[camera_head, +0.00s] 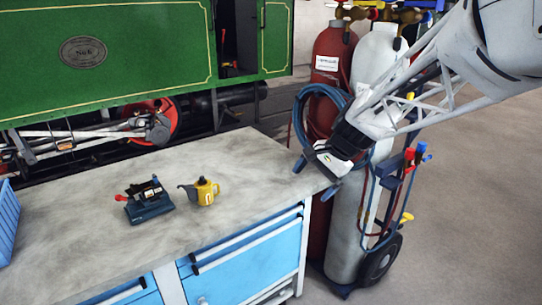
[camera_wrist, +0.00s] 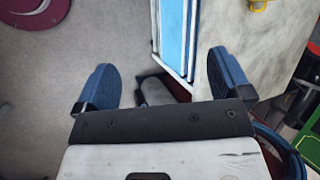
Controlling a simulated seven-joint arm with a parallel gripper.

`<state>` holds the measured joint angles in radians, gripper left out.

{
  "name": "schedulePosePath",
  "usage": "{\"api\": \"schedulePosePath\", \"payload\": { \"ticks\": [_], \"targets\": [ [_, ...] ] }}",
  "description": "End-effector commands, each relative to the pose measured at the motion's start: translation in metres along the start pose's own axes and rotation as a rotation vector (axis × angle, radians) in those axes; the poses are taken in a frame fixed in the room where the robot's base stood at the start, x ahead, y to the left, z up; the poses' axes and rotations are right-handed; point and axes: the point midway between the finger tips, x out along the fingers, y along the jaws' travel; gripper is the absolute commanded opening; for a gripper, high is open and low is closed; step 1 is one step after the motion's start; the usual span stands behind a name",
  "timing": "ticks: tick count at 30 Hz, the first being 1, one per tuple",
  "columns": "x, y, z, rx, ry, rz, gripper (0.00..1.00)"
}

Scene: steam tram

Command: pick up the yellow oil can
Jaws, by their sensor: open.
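The yellow oil can (camera_head: 204,191) stands upright on the grey worktop (camera_head: 110,215), with its dark spout pointing left. In the wrist view a bit of yellow (camera_wrist: 259,5), likely the can, shows at the top edge and is mostly cut off. My gripper (camera_head: 315,178) is open and empty at the worktop's right end, to the right of the can and well apart from it. In the wrist view its two blue fingers (camera_wrist: 160,65) are spread wide, with floor and the blue cabinet side between and beyond them.
A small dark blue device (camera_head: 150,203) sits just left of the can. A blue crate (camera_head: 8,225) is at the far left. Red and white gas cylinders (camera_head: 345,220) on a trolley stand close behind my gripper. The worktop between can and gripper is clear.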

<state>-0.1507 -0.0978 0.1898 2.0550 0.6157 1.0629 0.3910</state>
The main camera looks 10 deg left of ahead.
Motion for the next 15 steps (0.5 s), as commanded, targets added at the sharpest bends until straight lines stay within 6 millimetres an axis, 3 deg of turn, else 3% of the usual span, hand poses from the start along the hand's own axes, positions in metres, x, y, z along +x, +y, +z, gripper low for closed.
{"api": "schedulePosePath", "payload": {
  "ticks": [15],
  "targets": [
    [0.081, -0.106, -0.061, 0.243, -0.198, -0.097, 0.96]
  ]
}}
